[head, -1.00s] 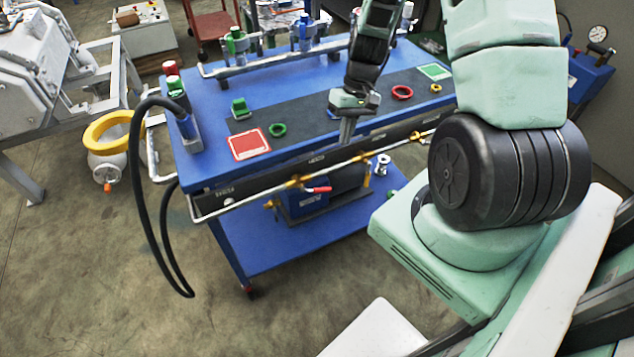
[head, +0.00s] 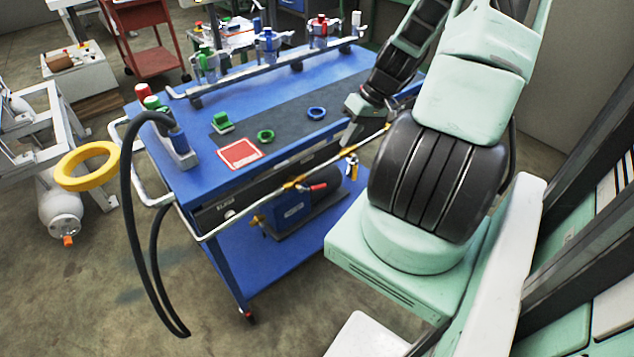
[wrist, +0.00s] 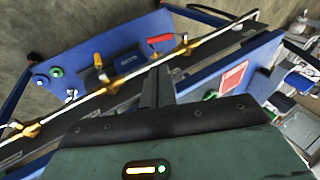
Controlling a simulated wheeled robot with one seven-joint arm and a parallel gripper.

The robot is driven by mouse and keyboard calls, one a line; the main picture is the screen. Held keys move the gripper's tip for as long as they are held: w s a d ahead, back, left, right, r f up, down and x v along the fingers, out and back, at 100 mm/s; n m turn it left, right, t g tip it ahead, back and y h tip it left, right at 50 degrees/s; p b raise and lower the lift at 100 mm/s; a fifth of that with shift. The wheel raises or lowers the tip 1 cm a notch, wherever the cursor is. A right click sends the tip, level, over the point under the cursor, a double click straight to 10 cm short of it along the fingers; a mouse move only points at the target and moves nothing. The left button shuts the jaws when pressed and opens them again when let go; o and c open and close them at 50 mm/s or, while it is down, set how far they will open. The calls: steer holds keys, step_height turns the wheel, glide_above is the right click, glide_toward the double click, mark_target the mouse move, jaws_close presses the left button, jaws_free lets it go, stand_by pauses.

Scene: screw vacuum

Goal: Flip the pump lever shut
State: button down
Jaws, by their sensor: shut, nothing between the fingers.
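The lever with a red handle (head: 318,187) sits at a brass fitting on the white pipe along the cart's front, above the blue pump (head: 290,209). In the wrist view, the red handle (wrist: 160,38) shows above my fingers and sticks out to the left from the pipe. My gripper (head: 347,143) is shut and empty, pointing down near the cart's front edge, above and right of the red handle in the head view. In the wrist view, my gripper (wrist: 156,85) looks apart from the lever. My arm hides the cart's right end.
The blue cart (head: 190,182) carries a red square (head: 240,154), green ring (head: 265,136) and blue ring (head: 317,113) on top. A black hose (head: 125,225) hangs at left. Floor in front is clear.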

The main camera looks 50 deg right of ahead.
mark_target(322, 187)
stand_by(0.3)
steer(key=x, duration=1.4)
steer(key=shift+w, duration=0.1)
steer(key=shift+f, duration=0.1)
step_height(322, 187, down, 3)
steer(key=t+y+b, duration=0.1)
steer(key=y+b, duration=0.1)
steer(key=y, duration=0.2)
steer(key=shift+m, duration=0.3)
steer(key=y+b, duration=0.1)
steer(key=f+t+y+b, duration=0.1)
steer(key=y, duration=0.1)
steer(key=shift+w+a+f+y, duration=0.1)
steer(key=shift+a+f+y, duration=0.2)
steer(key=shift+a, duration=0.1)
steer(key=shift+w+a+f+b, duration=0.2)
steer(key=shift+a+f+b, duration=0.3)
steer(key=shift+a+f, duration=0.6)
steer(key=shift+a, duration=0.15)
